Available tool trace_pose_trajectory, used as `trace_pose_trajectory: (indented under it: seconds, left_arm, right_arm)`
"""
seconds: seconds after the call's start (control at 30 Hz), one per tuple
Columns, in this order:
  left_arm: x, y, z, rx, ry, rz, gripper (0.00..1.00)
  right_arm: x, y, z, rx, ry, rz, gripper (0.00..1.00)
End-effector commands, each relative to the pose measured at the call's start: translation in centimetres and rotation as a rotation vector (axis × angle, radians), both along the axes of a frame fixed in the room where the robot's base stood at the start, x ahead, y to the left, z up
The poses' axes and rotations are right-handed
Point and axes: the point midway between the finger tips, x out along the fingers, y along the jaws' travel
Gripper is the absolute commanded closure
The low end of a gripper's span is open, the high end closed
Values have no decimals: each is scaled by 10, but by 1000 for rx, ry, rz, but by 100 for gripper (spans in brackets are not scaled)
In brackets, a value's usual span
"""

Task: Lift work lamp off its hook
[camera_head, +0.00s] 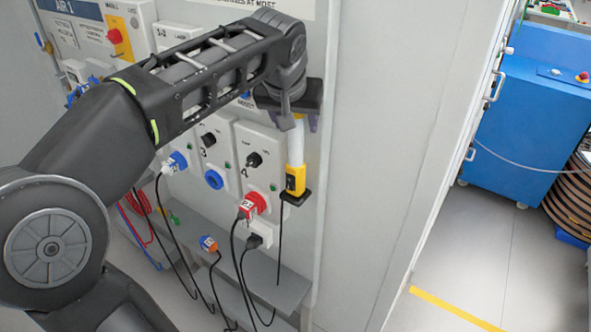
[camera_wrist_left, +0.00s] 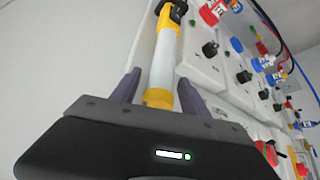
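The work lamp (camera_head: 295,150) is a white tube with a yellow and black lower end, upright against the right edge of the grey panel. Its black cable runs down from the bottom. My left gripper (camera_head: 299,118) is at the lamp's upper part, coming from above. In the left wrist view, the lamp (camera_wrist_left: 163,62) lies between the two purple fingers of the gripper (camera_wrist_left: 158,88). The fingers are apart, with a small gap beside the tube, so the gripper looks open around it. The hook is hidden behind my gripper and cannot be made out. My right gripper is out of view.
Left of the lamp, the panel holds socket boxes with black knobs (camera_head: 254,159), a red plug (camera_head: 252,205) and a blue socket (camera_head: 213,179). Cables hang over a grey ledge (camera_head: 277,283). A blue cabinet (camera_head: 525,125) stands at the right, with clear floor (camera_head: 480,255) before it.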

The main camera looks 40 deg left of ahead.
Motion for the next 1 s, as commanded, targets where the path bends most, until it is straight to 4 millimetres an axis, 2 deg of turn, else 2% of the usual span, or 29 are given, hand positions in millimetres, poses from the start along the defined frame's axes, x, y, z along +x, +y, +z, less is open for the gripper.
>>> trace_pose_trajectory:
  seconds: [0.07,0.6,1.0]
  left_arm:
    - [0,0,0,0,0,0,55]
    - [0,0,0,0,0,0,99]
    - [0,0,0,0,0,0,100]
  right_arm:
    - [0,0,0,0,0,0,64]
    - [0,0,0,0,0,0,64]
    - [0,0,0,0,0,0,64]
